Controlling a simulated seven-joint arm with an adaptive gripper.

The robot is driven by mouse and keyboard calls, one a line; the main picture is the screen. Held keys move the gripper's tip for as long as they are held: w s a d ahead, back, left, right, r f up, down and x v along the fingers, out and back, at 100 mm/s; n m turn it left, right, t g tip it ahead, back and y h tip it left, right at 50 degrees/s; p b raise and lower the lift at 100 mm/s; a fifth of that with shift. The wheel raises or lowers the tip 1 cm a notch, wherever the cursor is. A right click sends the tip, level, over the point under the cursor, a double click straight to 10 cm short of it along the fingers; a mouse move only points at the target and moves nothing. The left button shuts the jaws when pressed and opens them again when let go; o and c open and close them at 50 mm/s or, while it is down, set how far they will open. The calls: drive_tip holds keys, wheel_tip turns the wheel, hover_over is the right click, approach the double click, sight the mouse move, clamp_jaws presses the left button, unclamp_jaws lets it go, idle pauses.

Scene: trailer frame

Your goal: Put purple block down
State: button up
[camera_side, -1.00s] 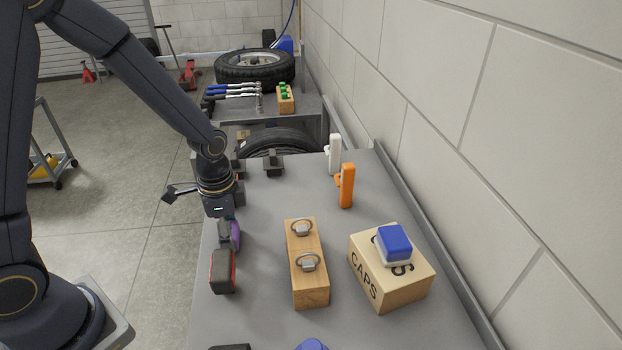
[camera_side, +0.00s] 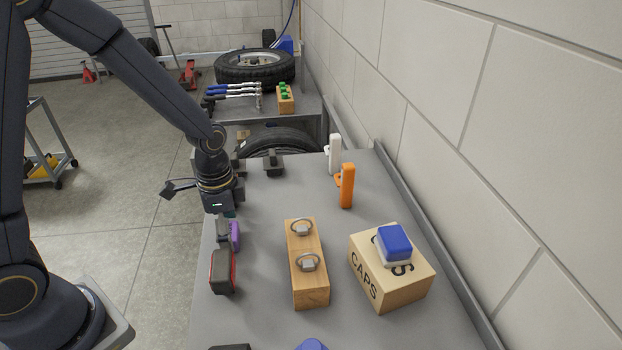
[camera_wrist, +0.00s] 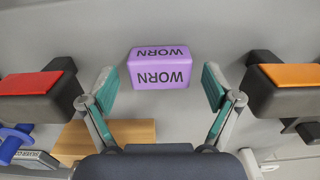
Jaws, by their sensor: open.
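The purple block (camera_wrist: 160,68), marked WORN, rests on the grey bench between the two open fingers of my gripper (camera_wrist: 158,88) in the wrist view. Gaps show on both sides, so neither finger touches it. In the side view the purple block (camera_side: 235,236) stands near the bench's left edge, partly hidden by my gripper (camera_side: 228,222), which is just above and behind it.
A black block with red (camera_side: 222,272) is close in front of the purple block. A wooden block with two rings (camera_side: 308,275) and a CAPS box (camera_side: 385,281) with a blue-topped item stand right. Orange (camera_side: 347,186) and white (camera_side: 334,154) uprights stand farther back.

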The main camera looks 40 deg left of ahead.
wheel_tip(320, 180, up, 11)
drive_tip(key=s+a+r+n+t, duration=0.2)
drive_tip(key=s+r+n+t, duration=0.3)
drive_tip(key=s+r+n, duration=0.4)
drive_tip(key=shift+s+r+t, duration=0.3)
drive_tip(key=shift+s, duration=0.9)
